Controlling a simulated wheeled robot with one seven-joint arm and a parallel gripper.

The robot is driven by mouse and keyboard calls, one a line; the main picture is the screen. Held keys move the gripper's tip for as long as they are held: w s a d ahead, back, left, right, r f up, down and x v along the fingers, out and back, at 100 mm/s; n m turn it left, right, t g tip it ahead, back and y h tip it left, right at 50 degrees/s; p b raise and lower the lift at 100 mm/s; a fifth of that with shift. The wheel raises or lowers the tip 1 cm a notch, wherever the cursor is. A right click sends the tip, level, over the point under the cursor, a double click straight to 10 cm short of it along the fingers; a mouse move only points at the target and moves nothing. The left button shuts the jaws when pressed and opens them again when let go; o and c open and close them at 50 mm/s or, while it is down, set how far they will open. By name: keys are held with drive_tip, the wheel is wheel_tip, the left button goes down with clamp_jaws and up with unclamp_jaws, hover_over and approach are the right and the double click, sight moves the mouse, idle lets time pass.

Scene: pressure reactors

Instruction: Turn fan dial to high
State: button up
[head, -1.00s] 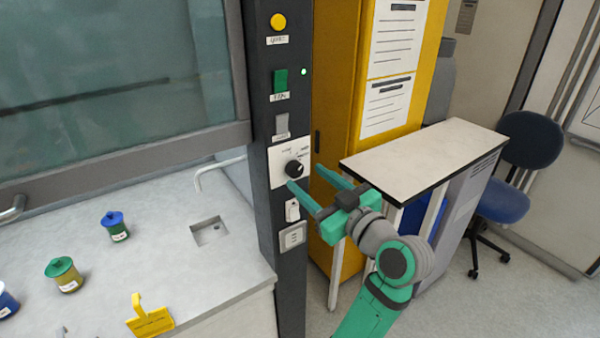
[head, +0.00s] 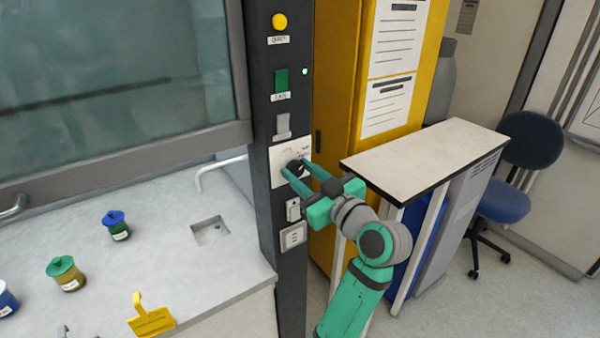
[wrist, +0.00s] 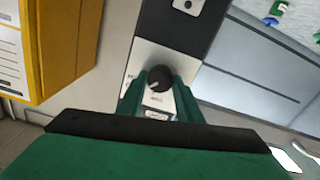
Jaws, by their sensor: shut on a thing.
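The fan dial (head: 295,168) is a round black knob on a white plate (head: 277,156) on the dark post of the fume hood. It also shows in the wrist view (wrist: 159,79), with a pale pointer mark toward its lower left. My gripper (head: 296,170) is at the dial, with one green finger on each side of it, shut on the knob. In the wrist view the fingers (wrist: 160,90) flank the knob. The plate's lettering is too small to read, and the fingers hide part of the plate.
Above the dial the post holds a grey switch (head: 283,125), a green switch (head: 281,84) and a yellow button (head: 279,22). Sockets (head: 293,237) sit below. A yellow cabinet (head: 340,100) and a small table (head: 425,160) stand to the right. Jars stand on the hood bench (head: 180,250).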

drive_tip(key=shift+m, duration=0.3)
drive_tip(key=m, duration=0.4)
drive_tip(key=shift+m, duration=2.2)
drive_tip(key=o, duration=1)
drive_tip(key=shift+o, duration=0.2)
drive_tip(key=shift+d, duration=0.1)
